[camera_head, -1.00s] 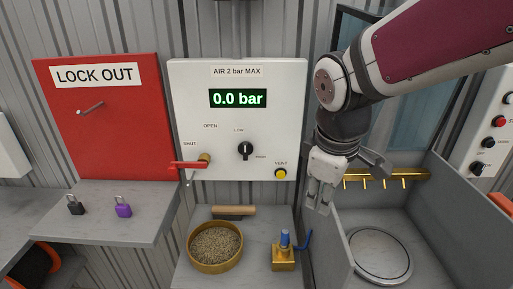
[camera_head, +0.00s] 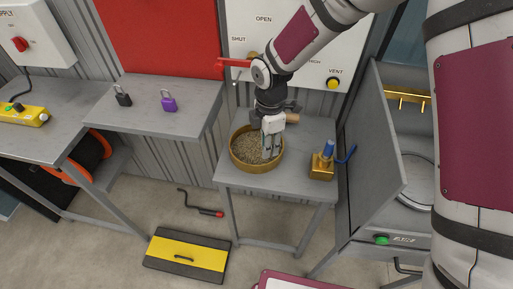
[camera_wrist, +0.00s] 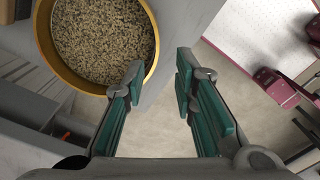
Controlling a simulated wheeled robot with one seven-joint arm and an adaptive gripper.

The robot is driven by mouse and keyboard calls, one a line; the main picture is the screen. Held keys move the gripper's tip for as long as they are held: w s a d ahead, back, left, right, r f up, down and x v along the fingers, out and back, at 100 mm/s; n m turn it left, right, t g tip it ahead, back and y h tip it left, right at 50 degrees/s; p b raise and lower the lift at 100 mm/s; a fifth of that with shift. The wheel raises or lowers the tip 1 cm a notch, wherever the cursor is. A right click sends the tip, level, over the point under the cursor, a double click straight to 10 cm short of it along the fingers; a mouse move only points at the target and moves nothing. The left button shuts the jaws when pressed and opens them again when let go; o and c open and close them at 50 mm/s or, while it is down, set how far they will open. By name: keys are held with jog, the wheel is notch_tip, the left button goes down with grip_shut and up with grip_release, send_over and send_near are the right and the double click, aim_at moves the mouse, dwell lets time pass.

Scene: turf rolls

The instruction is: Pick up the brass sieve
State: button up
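The brass sieve (camera_head: 236,160) is a round pan with a brass-coloured rim, filled with speckled grain. It sits on a small grey table (camera_head: 300,190). In the wrist view the sieve (camera_wrist: 42,45) is at the upper left. My gripper (camera_head: 270,152) points down at the sieve's right side and hides part of it in the head view. In the wrist view my gripper (camera_wrist: 160,72) is open, its green-padded fingers apart. The left finger overlaps the sieve's rim in the picture; the right finger is beyond it. I cannot tell whether either finger touches the rim.
A brass block with a blue top (camera_head: 322,162) stands right of the sieve. A wooden-handled brush (camera_head: 292,118) lies behind, partly hidden. A grey partition (camera_head: 385,150) rises at the right. Black (camera_head: 122,97) and purple padlocks (camera_head: 168,100) lie on the left shelf.

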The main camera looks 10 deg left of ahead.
send_over(266, 165)
notch_tip(266, 165, down, 5)
jog(key=shift+s+d+f+p, duration=0.1)
jog(key=shift+d+f+p, duration=0.05)
jog(key=shift+p, duration=0.15)
jog(key=f+p, duration=0.1)
jog(key=f, duration=0.3)
jog(key=shift+a+f, duration=0.2)
jog(key=shift+f, duration=0.35)
jog(key=shift+f, duration=0.25)
jog(key=shift+c, duration=0.6)
grip_shut()
